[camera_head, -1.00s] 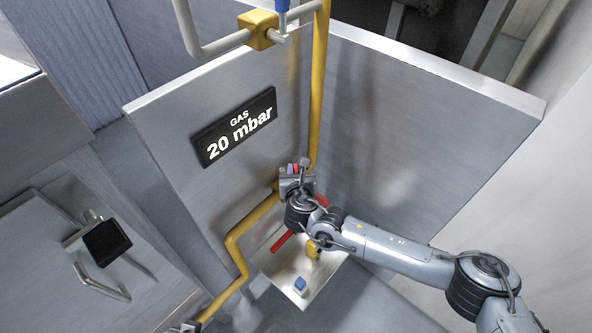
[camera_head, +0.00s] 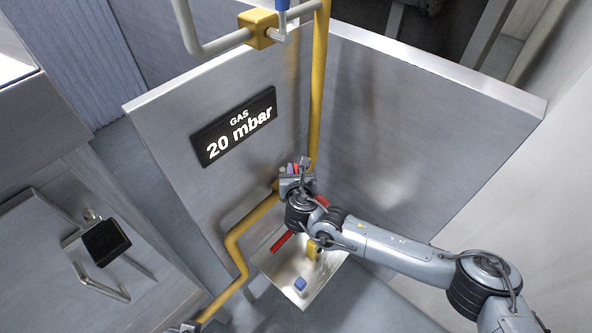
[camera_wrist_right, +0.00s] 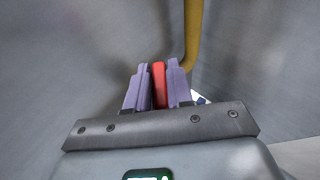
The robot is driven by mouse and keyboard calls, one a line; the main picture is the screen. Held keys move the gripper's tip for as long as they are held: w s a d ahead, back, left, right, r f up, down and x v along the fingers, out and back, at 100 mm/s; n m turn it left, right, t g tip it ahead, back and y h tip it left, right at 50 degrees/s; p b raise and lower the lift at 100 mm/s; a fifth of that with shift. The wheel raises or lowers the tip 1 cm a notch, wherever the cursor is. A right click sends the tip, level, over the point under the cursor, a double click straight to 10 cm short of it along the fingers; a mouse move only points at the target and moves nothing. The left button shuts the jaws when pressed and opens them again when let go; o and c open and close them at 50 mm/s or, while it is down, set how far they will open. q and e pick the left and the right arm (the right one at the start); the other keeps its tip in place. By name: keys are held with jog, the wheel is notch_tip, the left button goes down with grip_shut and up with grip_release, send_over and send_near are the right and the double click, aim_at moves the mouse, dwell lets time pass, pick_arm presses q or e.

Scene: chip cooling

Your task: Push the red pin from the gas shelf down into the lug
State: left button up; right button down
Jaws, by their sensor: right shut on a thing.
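My right gripper (camera_head: 294,169) is near the back corner, in front of the yellow gas pipe and above the metal shelf (camera_head: 306,298). In the right wrist view its two purple fingers (camera_wrist_right: 159,88) are shut on the red pin (camera_wrist_right: 159,82), which lies between them.
A blue block (camera_head: 300,284) and a yellow piece (camera_head: 313,249) are on the shelf. A red bar (camera_head: 282,240) shows beside my wrist. The yellow pipe (camera_head: 317,90) runs down the corner between two metal panels. A display (camera_head: 235,127) reads GAS 20 mbar.

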dwell(0.8)
jog(key=shift+b, duration=0.3)
jog(key=shift+f, duration=0.2)
jog(key=shift+f+b, duration=0.85)
jog(key=shift+b, duration=0.1)
jog(key=shift+f+b, duration=0.85)
jog(key=shift+f, duration=0.1)
jog(key=shift+f+b, duration=0.55)
jog(key=shift+f, duration=0.05)
jog(key=c, duration=0.9)
grip_release()
